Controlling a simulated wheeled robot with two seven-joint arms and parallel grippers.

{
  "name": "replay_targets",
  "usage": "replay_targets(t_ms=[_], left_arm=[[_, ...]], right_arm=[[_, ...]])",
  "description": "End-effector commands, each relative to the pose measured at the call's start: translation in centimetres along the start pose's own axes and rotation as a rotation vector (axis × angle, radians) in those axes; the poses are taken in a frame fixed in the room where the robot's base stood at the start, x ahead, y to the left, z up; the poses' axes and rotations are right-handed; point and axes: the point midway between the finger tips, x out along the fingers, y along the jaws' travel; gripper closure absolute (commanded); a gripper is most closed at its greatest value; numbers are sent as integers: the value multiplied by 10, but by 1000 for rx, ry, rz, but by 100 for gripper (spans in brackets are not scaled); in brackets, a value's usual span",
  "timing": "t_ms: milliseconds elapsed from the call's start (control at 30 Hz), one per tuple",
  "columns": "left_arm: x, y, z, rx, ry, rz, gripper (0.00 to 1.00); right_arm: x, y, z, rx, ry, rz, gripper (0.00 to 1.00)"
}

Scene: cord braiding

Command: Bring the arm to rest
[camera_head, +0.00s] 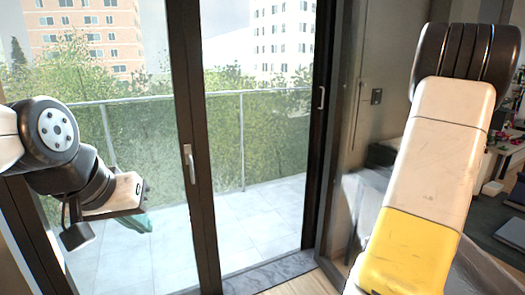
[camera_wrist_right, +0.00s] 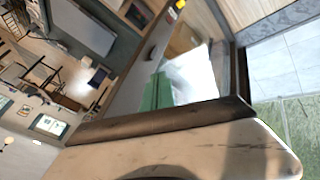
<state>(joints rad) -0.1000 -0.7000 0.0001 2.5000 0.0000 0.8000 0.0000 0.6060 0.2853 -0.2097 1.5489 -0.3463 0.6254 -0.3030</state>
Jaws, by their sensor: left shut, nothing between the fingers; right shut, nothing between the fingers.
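My left arm comes in from the left in the head view, with its dark wrist bent downward. My left gripper (camera_head: 138,224) hangs at its end, in front of the glass door, with green fingers. They are shut with nothing between them. My right arm fills the right side of the head view, a white link with a yellow end; its gripper is outside that view. In the right wrist view the green fingers of my right gripper (camera_wrist_right: 158,92) show above the pale wrist housing, shut and empty. No cord shows in either view.
A dark-framed sliding glass door (camera_head: 188,150) stands ahead, with a tiled balcony (camera_head: 240,222) and railing beyond. A cluttered room with a dark sofa shows at the right edge of the head view.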

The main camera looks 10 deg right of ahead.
Motion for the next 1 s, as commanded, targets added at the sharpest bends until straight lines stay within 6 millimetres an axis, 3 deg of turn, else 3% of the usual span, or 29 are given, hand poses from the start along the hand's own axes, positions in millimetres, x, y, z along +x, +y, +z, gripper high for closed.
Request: replay_targets(t_ms=[167,267,367,567,700,800,900,1000], left_arm=[[0,0,0,0,0,0,100],[0,0,0,0,0,0,100],[0,0,0,0,0,0,100],[0,0,0,0,0,0,100],[0,0,0,0,0,0,100],[0,0,0,0,0,0,100],[0,0,0,0,0,0,100],[0,0,0,0,0,0,100]], right_arm=[[-52,-57,-10,5,53,-91,100],[-102,-113,-6,5,93,-184,100],[-154,-169,9,-2,126,-285,100],[-248,-271,76,-47,165,-486,100],[-296,-325,143,-95,173,-611,100],[-316,-350,187,-127,169,-676,100],[-326,-365,219,-149,163,-717,100],[-329,-371,235,-160,158,-736,100]])
